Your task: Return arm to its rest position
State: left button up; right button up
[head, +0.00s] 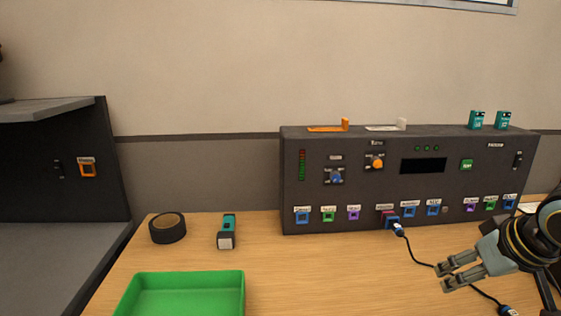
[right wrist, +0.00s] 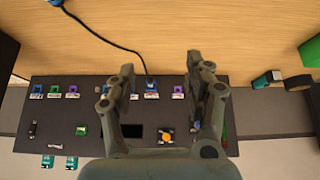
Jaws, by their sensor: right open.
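My right gripper (head: 459,274) is at the lower right in the head view, in front of the lighting console. In the right wrist view its two fingers (right wrist: 164,85) are apart with nothing between them. The dark console (head: 340,218) stands at the back of the wooden table, with knobs, a screen and a row of coloured ports. A blue plug (head: 398,229) sits at a blue port on the console's front, and its dark cable runs down to the right, passing close to my right gripper. My left gripper is not in view.
A green tray (head: 243,295) is at the table's front left. A roll of black tape (head: 168,228) and a teal flashlight (head: 227,232) lie behind it. A second cable end (head: 507,310) lies at the lower right. The table's middle is clear.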

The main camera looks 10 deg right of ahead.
jog(key=s+a+f+n+g, duration=0.1)
jog(key=s+a+f, duration=0.1)
jog(key=s+a, duration=0.5)
jog(key=s+a+f+g, duration=0.15)
jog(key=s+a, duration=0.25)
jog(key=s, duration=0.8)
notch_tip(320, 180, down, 30)
jog(key=s+d+g+b, duration=0.2)
jog(key=d+b, duration=0.1)
jog(key=b, duration=0.1)
pick_arm(q)
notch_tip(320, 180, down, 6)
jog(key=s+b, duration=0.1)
jog(key=b, duration=0.1)
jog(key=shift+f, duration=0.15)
pick_arm(e)
jog(key=s+f+g, duration=0.1)
jog(key=s+f, duration=1.7)
jog(key=shift+d, duration=0.35)
